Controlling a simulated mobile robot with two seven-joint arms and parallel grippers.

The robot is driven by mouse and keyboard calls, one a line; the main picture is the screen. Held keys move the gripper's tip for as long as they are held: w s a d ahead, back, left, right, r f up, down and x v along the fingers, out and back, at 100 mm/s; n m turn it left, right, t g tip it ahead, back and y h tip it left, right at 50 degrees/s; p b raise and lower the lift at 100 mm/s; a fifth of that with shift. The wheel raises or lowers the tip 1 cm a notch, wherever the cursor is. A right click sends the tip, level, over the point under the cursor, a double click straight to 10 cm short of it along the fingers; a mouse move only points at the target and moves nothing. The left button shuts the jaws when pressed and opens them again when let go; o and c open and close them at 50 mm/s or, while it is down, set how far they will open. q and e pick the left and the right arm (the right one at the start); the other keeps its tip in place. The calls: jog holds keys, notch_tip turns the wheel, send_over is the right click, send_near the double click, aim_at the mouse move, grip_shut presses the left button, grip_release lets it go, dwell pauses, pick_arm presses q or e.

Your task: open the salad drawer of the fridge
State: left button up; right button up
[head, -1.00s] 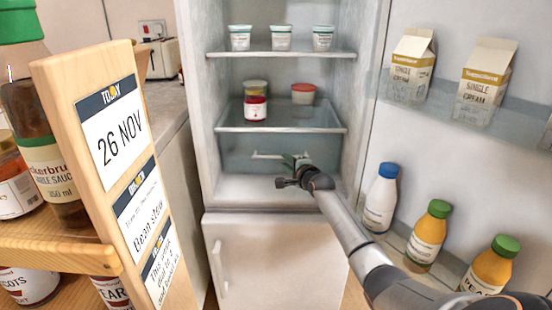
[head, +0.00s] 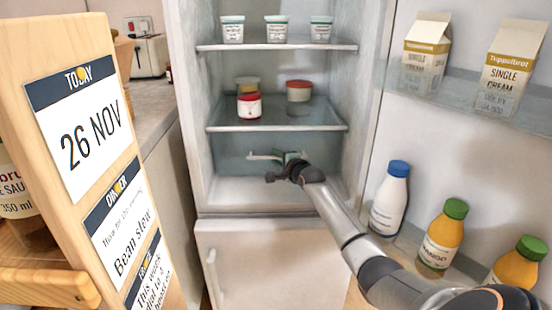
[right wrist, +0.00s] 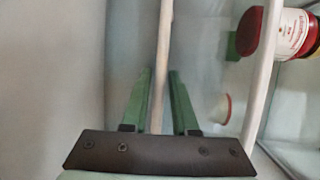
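The salad drawer (head: 232,161) is a bluish translucent box low in the fridge, under the lower glass shelf. It looks shut. Its pale bar handle (head: 260,156) runs across the front, and it also shows in the right wrist view (right wrist: 164,35). My right gripper (head: 291,157) is at the right part of the handle. In the right wrist view its two green fingers (right wrist: 159,72) stand apart, one on each side of the bar. I see no clear grip on the bar; whether a finger touches it is hard to tell. My left gripper is out of view.
The fridge door (head: 400,140) stands open at right, with cream cartons (head: 426,55) and bottles (head: 388,200) in its racks. Red-lidded jars (head: 249,105) stand on the shelf above the drawer. A wooden board with date cards (head: 75,30) fills the left foreground.

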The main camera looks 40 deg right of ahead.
grip_shut()
dwell(1.3)
